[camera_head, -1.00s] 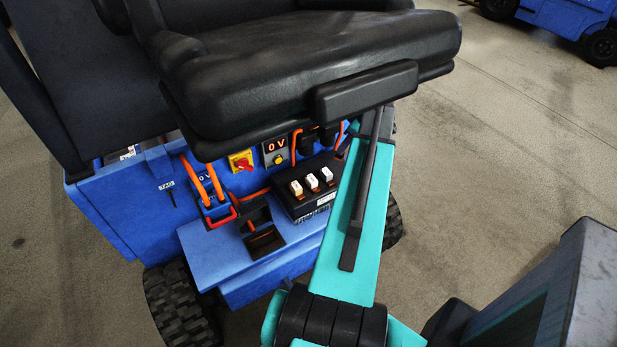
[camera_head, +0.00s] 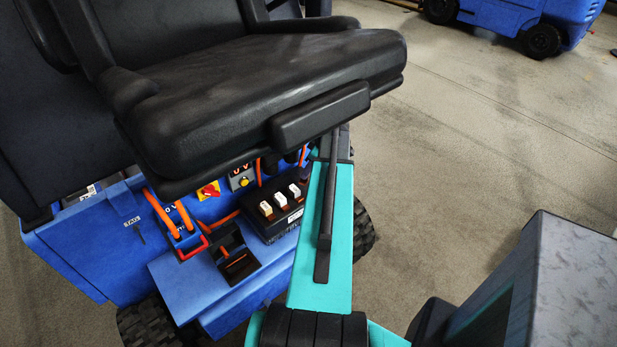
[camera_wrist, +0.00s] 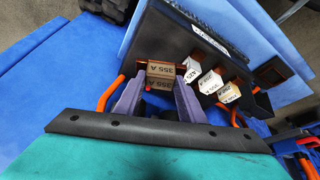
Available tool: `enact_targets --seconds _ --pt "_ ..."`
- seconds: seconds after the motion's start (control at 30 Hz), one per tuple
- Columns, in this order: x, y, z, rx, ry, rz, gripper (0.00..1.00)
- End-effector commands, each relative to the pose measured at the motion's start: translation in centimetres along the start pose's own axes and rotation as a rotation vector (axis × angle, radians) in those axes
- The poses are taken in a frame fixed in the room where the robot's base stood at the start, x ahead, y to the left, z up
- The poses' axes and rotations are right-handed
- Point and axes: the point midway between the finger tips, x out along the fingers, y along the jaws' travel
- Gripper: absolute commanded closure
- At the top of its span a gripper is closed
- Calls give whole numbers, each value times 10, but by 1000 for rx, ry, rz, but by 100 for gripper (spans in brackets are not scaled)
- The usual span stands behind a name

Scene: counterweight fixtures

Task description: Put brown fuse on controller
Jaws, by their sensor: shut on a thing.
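The brown fuse (camera_wrist: 160,70), marked 355 A, sits between the two purple fingers of my gripper (camera_wrist: 160,82) in the wrist view. My gripper is shut on it. The controller is a black box with a white label (camera_wrist: 207,41); it also shows in the head view (camera_head: 267,228). In the head view my arm and the seat hide the gripper and the brown fuse.
The black vehicle seat (camera_head: 270,95) overhangs the controller closely. Orange cables (camera_head: 163,215), a red-and-yellow switch (camera_head: 208,190) and a voltage display (camera_head: 241,177) are beside it on the blue chassis (camera_head: 80,250).

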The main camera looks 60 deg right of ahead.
Motion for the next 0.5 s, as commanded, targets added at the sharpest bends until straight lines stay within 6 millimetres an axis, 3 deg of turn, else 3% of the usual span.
enact_targets --seconds 0.2,0.5 --pt "12 0 4 -1 1 0 80" --pt "13 0 4 -1 1 0 80"
